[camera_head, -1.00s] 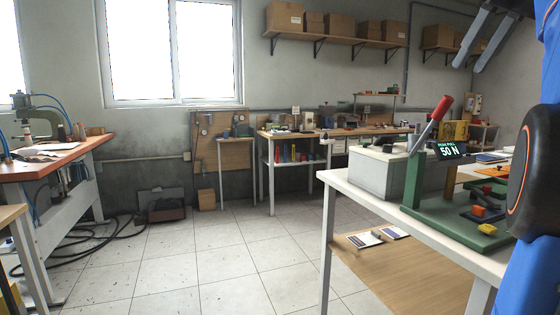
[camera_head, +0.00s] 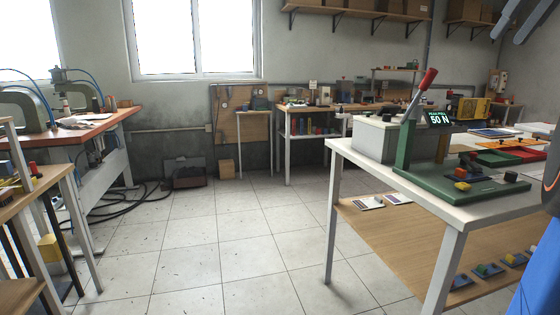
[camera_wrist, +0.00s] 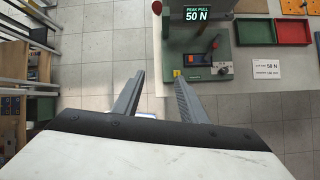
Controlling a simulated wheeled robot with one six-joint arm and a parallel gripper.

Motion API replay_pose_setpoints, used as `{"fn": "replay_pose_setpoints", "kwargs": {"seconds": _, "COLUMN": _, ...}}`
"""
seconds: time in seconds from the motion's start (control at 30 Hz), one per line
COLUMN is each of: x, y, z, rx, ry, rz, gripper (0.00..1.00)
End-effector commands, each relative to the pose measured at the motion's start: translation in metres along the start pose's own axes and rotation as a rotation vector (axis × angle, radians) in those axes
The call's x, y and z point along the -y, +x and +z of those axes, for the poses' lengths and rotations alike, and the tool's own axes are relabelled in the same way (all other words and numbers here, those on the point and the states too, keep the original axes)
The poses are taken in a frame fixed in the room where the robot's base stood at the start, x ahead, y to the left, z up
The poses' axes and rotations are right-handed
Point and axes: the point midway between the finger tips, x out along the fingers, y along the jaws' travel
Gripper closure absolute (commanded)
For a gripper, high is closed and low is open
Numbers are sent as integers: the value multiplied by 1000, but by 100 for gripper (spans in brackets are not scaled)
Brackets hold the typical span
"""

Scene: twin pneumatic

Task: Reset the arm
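My gripper (camera_wrist: 160,97) is seen from above in the wrist view. Its two grey fingers are spread apart with nothing between them, over the tiled floor and the edge of the white table. In the head view only the finger ends (camera_head: 515,20) show at the top right corner. The green pull-test stand (camera_head: 462,192) with a red-knobbed lever (camera_head: 427,80) stands on the white table. Its display (camera_head: 439,118) reads "PEAK PULL 50 N". In the wrist view the stand (camera_wrist: 200,73) lies ahead of and below the gripper, apart from it.
The white table (camera_head: 437,222) is on the right, with green and red trays (camera_wrist: 272,31) on it. A red-topped bench (camera_head: 75,135) with presses stands at the left. A wooden workbench (camera_head: 300,107) lines the back wall. The tiled floor (camera_head: 215,245) between them is clear.

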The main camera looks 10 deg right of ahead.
Motion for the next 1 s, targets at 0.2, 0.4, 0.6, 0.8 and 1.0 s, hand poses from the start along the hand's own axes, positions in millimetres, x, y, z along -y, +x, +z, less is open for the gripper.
{"fn": "replay_pose_setpoints", "kwargs": {"seconds": 0.2, "x": -7, "y": 10, "z": -1, "rx": -3, "ry": -67, "rz": 5, "gripper": 61}}
{"fn": "replay_pose_setpoints", "kwargs": {"seconds": 0.4, "x": -18, "y": 25, "z": -4, "rx": -7, "ry": -179, "rz": 9, "gripper": 61}}
{"fn": "replay_pose_setpoints", "kwargs": {"seconds": 0.6, "x": -34, "y": 49, "z": -11, "rx": -14, "ry": -347, "rz": 15, "gripper": 61}}
{"fn": "replay_pose_setpoints", "kwargs": {"seconds": 0.8, "x": -59, "y": 87, "z": -28, "rx": -27, "ry": -614, "rz": 25, "gripper": 61}}
{"fn": "replay_pose_setpoints", "kwargs": {"seconds": 1.0, "x": -94, "y": 147, "z": -68, "rx": -49, "ry": -1025, "rz": 38, "gripper": 61}}
